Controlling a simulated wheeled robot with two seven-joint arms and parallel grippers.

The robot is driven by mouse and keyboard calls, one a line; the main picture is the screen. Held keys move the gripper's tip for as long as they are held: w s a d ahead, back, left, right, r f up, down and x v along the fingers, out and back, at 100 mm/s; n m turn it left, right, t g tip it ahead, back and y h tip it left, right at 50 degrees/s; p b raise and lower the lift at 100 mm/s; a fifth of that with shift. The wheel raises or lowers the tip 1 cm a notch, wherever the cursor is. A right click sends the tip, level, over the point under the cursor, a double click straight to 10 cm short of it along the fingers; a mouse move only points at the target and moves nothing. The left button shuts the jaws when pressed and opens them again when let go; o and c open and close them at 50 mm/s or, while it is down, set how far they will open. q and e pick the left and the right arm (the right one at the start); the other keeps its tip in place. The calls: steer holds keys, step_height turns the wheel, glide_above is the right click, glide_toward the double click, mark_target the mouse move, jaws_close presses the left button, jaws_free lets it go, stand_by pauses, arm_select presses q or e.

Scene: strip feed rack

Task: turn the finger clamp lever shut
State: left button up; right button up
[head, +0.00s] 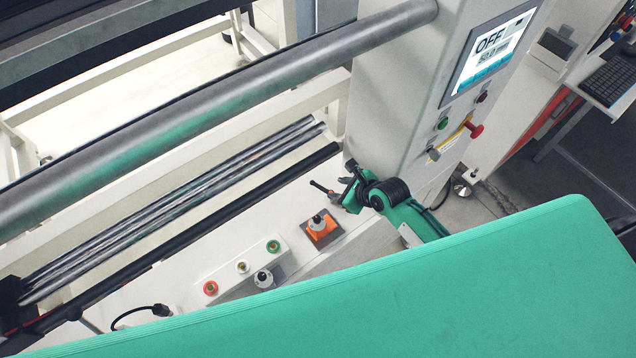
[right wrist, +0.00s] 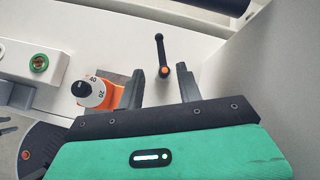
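The finger clamp lever (right wrist: 160,50) is a black handle with a rounded end and an orange hub. In the right wrist view it points up the picture, its hub between my fingertips. My right gripper (right wrist: 162,78) is open, one finger on each side of the hub, with visible gaps; I cannot tell the depth between them. In the head view my right gripper (head: 346,190) is at the machine's pillar, and a thin dark handle (head: 320,187), apparently the lever, sticks out to its left. My left gripper is not in view.
An orange-based dial (right wrist: 90,92) marked 20 and 40 sits close left of my fingers. The pillar carries a screen (head: 490,48) reading OFF. Long rollers (head: 190,95) run across the upper left.

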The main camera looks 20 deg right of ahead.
mark_target(317, 185)
steer(key=x, duration=1.1)
steer(key=shift+a, duration=0.1)
jaws_close()
